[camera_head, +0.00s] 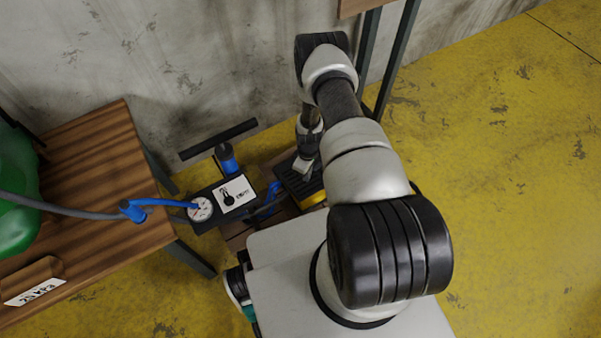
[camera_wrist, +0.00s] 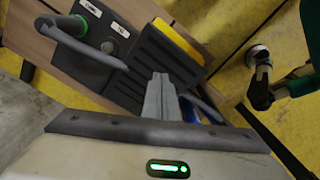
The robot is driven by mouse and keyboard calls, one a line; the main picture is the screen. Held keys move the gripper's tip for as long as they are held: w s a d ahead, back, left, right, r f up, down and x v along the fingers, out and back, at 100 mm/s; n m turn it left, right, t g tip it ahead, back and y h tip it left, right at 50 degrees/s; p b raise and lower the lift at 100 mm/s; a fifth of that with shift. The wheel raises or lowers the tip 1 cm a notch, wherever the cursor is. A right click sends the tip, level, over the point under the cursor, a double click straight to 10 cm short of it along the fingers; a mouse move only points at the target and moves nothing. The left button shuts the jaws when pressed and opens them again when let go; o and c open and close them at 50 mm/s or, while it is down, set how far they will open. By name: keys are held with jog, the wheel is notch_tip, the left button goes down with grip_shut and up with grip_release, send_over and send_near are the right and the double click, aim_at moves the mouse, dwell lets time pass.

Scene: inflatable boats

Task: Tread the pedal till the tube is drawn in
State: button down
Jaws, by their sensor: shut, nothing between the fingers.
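The black ribbed pedal (camera_head: 291,181) with a yellow side sits low by the wall, partly behind my arm in the head view. In the wrist view the pedal (camera_wrist: 152,62) fills the upper middle. My gripper (camera_wrist: 160,78) is shut and empty, its fingertips over the pedal's near part. I cannot tell whether they touch it. My gripper (camera_head: 303,166) also shows above the pedal in the head view. A green rounded inflatable tube (camera_head: 15,185) lies at the far left, cut by the frame. A grey and blue hose (camera_head: 90,212) runs from it to the gauge (camera_head: 200,209).
A blue pump cylinder (camera_head: 228,158) with a black T-handle (camera_head: 218,139) stands beside the pedal. A wooden table (camera_head: 95,165) with a "25 kPa" sign (camera_head: 35,291) is at the left. Yellow floor at the right is clear.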

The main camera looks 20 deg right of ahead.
aim_at(306, 183)
jog(key=shift+f, duration=0.1)
notch_tip(306, 183, down, 3)
jog(key=b, duration=0.3)
jog(key=shift+f, duration=0.2)
notch_tip(306, 183, down, 2)
jog(key=shift+f+b, duration=0.15)
jog(key=shift+b, duration=0.8)
jog(key=shift+w+f, duration=0.15)
jog(key=shift+f, duration=0.65)
notch_tip(306, 183, up, 8)
jog(key=p, duration=0.5)
jog(key=shift+f, duration=0.25)
